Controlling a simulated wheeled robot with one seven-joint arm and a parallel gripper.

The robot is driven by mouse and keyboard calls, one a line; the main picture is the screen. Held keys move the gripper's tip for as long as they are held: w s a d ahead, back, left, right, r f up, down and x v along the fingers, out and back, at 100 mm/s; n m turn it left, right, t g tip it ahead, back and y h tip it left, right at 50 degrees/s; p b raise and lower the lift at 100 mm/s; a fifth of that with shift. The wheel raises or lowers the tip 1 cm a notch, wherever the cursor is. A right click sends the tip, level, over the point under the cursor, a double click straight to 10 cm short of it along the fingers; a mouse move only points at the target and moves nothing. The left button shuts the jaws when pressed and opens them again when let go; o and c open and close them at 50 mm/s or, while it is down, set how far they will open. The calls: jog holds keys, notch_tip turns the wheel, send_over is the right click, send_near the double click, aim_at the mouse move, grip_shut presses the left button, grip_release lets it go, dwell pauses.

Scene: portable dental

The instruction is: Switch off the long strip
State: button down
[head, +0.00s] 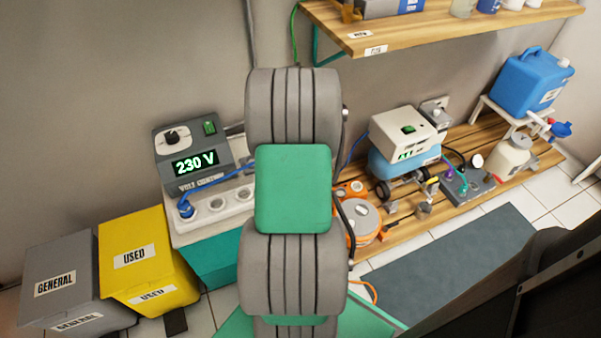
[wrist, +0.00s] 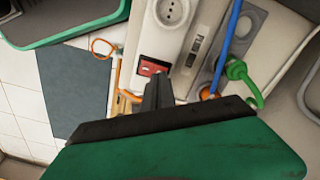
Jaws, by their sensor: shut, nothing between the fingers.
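A white power strip (wrist: 185,45) with round sockets and a red rocker switch (wrist: 153,66) near its end shows in the wrist view. A white strip (head: 218,207) with round sockets also shows in the head view, its right end hidden behind my arm. My gripper (wrist: 158,80) is shut and empty, its tips right beside the red switch in the picture. I cannot tell whether they touch it. Which way the rocker is tilted is too small to tell. My gripper is hidden in the head view.
A grey voltage unit (head: 192,152) reading 230 V stands behind the strip. A blue cable (wrist: 228,35) and a green plug (wrist: 237,72) lie near the switch. Yellow (head: 148,262) and grey bins (head: 68,285) stand left; a wooden bench (head: 455,180) with equipment is right.

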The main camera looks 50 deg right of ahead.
jog(key=shift+f+b, duration=0.5)
jog(key=shift+f, duration=0.55)
dwell(0.5)
jog(key=shift+r, duration=0.1)
notch_tip(320, 180, up, 7)
jog(key=p, duration=0.6)
